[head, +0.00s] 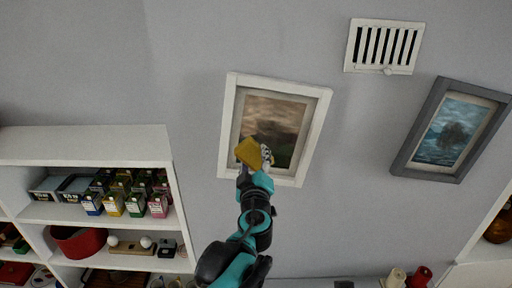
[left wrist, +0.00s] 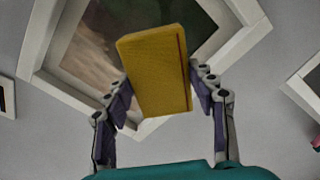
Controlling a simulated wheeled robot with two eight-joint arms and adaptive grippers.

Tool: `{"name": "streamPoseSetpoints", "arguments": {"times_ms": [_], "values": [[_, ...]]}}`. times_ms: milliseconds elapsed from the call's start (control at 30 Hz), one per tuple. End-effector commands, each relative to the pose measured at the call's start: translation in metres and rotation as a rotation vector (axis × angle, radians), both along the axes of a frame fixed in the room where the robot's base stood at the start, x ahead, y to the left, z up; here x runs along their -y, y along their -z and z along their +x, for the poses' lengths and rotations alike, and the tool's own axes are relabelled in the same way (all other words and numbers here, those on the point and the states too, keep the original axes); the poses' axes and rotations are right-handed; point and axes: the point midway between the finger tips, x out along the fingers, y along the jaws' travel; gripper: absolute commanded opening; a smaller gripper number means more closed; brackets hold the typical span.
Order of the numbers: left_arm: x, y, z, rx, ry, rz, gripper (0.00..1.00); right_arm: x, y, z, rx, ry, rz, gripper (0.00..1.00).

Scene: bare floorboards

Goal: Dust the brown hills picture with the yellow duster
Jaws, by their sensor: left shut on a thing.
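The brown hills picture (head: 288,112) hangs on the grey wall in a white frame, near the middle of the head view. It also fills the upper part of the left wrist view (left wrist: 84,47), tilted there. My left gripper (head: 258,162) is shut on the yellow duster (head: 248,152), a flat block. In the left wrist view the duster (left wrist: 157,75) sits between the two fingers. The duster overlaps the lower left of the picture. I cannot tell whether it touches the surface. My right gripper does not show.
A blue picture in a dark grey frame (head: 400,160) hangs to the right, below a white vent (head: 384,46). A white shelf (head: 85,145) with several small boxes and a red bowl (head: 78,243) stands at the left. Bare wall surrounds the brown picture.

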Motion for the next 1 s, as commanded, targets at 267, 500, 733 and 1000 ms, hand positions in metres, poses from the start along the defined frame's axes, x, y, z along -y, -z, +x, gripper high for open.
{"name": "streamPoseSetpoints", "arguments": {"times_ms": [267, 500, 733, 1000], "values": [[0.005, -0.005, 0.013, 0.010, 0.014, 0.000, 0.33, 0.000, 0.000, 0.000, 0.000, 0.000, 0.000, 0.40], [0.004, -0.005, 0.039, 0.010, 0.014, 0.000, 0.33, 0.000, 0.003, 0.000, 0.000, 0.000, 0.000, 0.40], [0.005, -0.005, 0.055, 0.010, 0.014, 0.001, 0.33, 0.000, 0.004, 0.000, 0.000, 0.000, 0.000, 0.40], [0.005, -0.005, 0.059, 0.009, 0.015, 0.001, 0.33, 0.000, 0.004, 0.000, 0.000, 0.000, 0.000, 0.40]]}}
